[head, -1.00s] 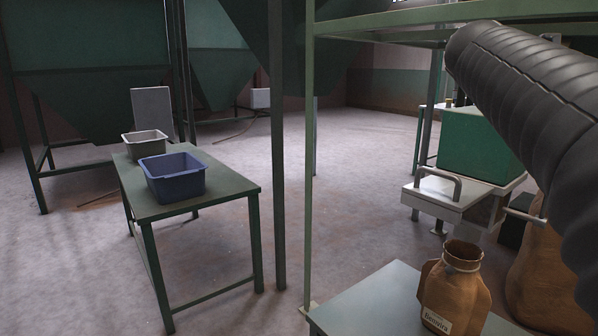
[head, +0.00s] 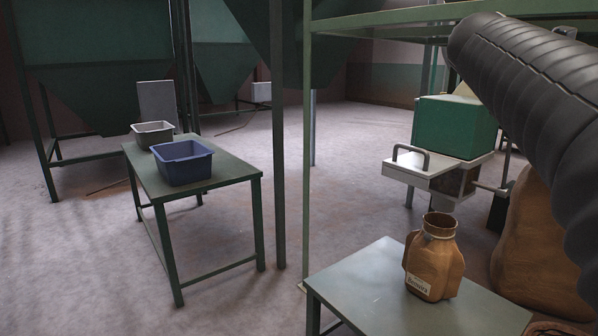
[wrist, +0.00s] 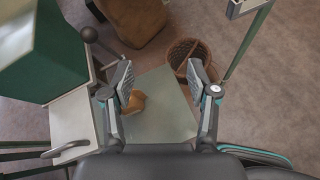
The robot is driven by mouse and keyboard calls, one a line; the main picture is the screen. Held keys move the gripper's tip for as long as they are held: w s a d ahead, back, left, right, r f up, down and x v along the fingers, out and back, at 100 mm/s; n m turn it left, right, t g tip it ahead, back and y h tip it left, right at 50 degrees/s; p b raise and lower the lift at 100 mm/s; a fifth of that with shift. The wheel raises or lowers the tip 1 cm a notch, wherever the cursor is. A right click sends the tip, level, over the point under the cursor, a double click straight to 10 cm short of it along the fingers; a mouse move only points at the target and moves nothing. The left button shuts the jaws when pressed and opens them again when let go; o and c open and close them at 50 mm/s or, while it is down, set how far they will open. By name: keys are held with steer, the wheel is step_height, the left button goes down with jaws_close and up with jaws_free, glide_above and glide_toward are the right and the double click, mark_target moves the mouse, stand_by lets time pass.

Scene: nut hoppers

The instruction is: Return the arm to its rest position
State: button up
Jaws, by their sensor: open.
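My gripper (wrist: 160,76) shows in the wrist view, its two fingers spread apart with nothing between them. It hangs above the small grey table (wrist: 165,118). A brown labelled bag (wrist: 134,103) on that table shows partly behind the left finger. In the head view the same bag (head: 432,268) stands upright and open-topped on the table (head: 365,292). My arm's black ribbed sleeve crosses the upper right of the head view; my gripper is outside that view.
A green machine (head: 455,126) with a white handled drawer (head: 430,172) stands behind the bag. A large brown sack (head: 540,245) is at right. A wicker basket (wrist: 188,55) shows in the wrist view. A blue bin (head: 182,165) and grey bin (head: 153,134) stand on the left green table (head: 220,178).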

steer(key=a+f+m+y, duration=0.35)
steer(key=f+m, duration=0.25)
steer(key=f, duration=0.2)
steer(key=a+f+m+y, duration=0.2)
steer(key=a+f+m, duration=0.35)
steer(key=f, duration=0.35)
steer(key=s+a+f+m+t+y, duration=0.1)
steer(key=s+a+f+m+y, duration=0.5)
steer(key=s+a+f, duration=0.9)
steer(key=a+f+m, duration=0.2)
steer(key=a, duration=0.1)
steer(key=shift+a, duration=0.1)
